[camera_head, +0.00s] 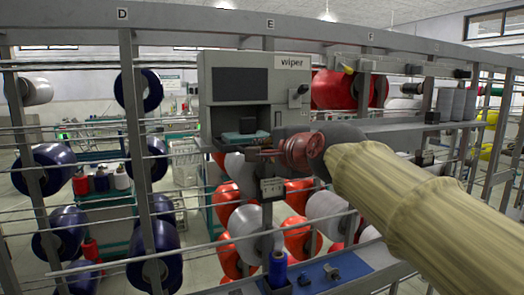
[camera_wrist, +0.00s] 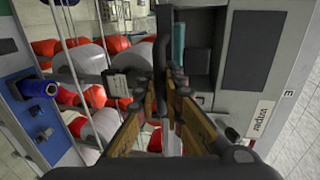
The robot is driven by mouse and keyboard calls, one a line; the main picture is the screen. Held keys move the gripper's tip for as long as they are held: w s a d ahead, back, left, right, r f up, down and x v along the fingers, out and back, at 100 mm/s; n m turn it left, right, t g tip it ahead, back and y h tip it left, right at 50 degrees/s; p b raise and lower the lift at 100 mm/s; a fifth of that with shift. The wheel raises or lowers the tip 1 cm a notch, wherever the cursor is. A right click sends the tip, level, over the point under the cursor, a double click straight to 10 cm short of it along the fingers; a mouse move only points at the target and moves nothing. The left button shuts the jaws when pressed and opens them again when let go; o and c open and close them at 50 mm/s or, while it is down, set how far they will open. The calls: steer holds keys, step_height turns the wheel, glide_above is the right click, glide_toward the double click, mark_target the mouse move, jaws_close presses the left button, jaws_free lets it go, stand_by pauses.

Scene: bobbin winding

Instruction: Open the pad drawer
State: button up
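The grey wiper box (camera_head: 225,92) stands on the rack with an open recess low in its front. The teal pad drawer (camera_head: 236,137) sits in that recess, and a teal edge also shows in the wrist view (camera_wrist: 179,45). A dark bar (camera_wrist: 163,38), apparently the drawer's handle, runs along the front of the recess in the wrist view. My gripper (camera_head: 262,153) is in front of the recess at the drawer's height. In the wrist view its fingers (camera_wrist: 163,78) stand apart, with the bar's end between or just beyond the tips. Contact cannot be told.
A dark panel (camera_head: 240,84) and a knob (camera_head: 299,91) are on the box's face. Red and white bobbins (camera_head: 326,208) hang below on the rack. A blue tray (camera_head: 343,265) with a blue spool (camera_head: 278,268) is at the front. Thin rails (camera_head: 80,220) cross the rack's left side.

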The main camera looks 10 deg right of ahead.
steer(key=o, duration=0.4)
steer(key=shift+c, duration=0.2)
steer(key=v, duration=1.2)
steer(key=s+d+f+n+g+h, duration=0.15)
steer(key=f+n, duration=0.25)
steer(key=f, duration=0.5)
steer(key=s+f+n+g, duration=0.25)
steer(key=f+n, duration=0.25)
steer(key=f, duration=0.3)
steer(key=s+d+f+n+g+h, duration=0.1)
steer(key=s+d+f+n+g, duration=0.1)
steer(key=s+f, duration=0.6)
steer(key=s+d+f+n+g+h, duration=0.1)
steer(key=s+d+f+n+g, duration=0.2)
steer(key=f, duration=1.3)
steer(key=s+d, duration=0.2)
steer(key=s, duration=0.3)
steer(key=shift+s+d+n+h, duration=0.15)
steer(key=shift+s+n+h, duration=0.1)
steer(key=shift+n+h, duration=0.15)
